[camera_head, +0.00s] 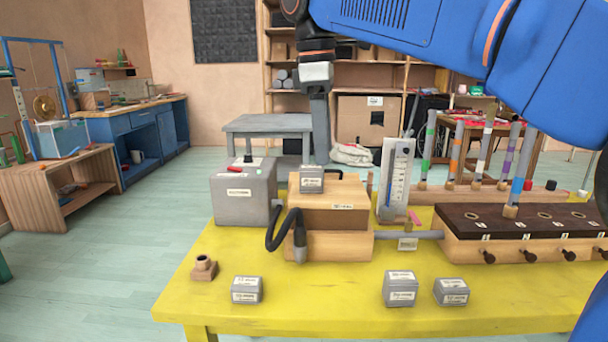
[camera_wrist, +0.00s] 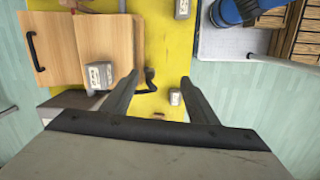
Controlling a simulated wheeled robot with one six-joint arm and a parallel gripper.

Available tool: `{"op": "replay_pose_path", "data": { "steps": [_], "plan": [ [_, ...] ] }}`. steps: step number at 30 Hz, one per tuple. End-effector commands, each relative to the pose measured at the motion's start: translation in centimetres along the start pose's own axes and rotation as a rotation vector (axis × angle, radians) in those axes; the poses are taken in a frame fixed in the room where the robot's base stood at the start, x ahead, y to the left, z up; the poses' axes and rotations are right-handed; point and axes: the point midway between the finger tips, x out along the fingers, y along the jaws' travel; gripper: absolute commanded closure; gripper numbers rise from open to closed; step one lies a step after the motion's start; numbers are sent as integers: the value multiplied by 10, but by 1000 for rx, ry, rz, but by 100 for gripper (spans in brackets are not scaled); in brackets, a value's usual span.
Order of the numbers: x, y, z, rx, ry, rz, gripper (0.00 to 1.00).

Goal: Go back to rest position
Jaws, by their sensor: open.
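My gripper (camera_wrist: 160,79) is open and empty in the wrist view, its two dark fingers apart above the yellow table (camera_wrist: 178,50). In the head view my gripper (camera_head: 318,140) hangs pointing down near the wooden box (camera_head: 335,217). A grey labelled block (camera_head: 311,180) sits on top of that box, below my gripper in the picture. Whether my fingers touch anything there is hard to tell in the head view; in the wrist view nothing is between them but table, part of a black hose and a small grey block (camera_wrist: 175,97) lower down.
Several grey labelled blocks (camera_head: 400,289) stand along the table's front. A grey box (camera_head: 243,192) with a black hose (camera_head: 280,232) stands left of the wooden box. A gauge board (camera_head: 396,175) and a dark-topped rack (camera_head: 515,222) stand right.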

Motion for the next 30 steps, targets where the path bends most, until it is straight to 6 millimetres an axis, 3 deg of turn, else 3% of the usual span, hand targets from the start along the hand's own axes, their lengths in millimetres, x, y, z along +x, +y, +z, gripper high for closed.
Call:
{"op": "replay_pose_path", "data": {
  "steps": [11,21,30],
  "plan": [
    [42,-12,64,242,59,39,46],
    [128,-51,148,633,159,97,46],
    [220,-103,206,987,257,146,46]
  ]
}}
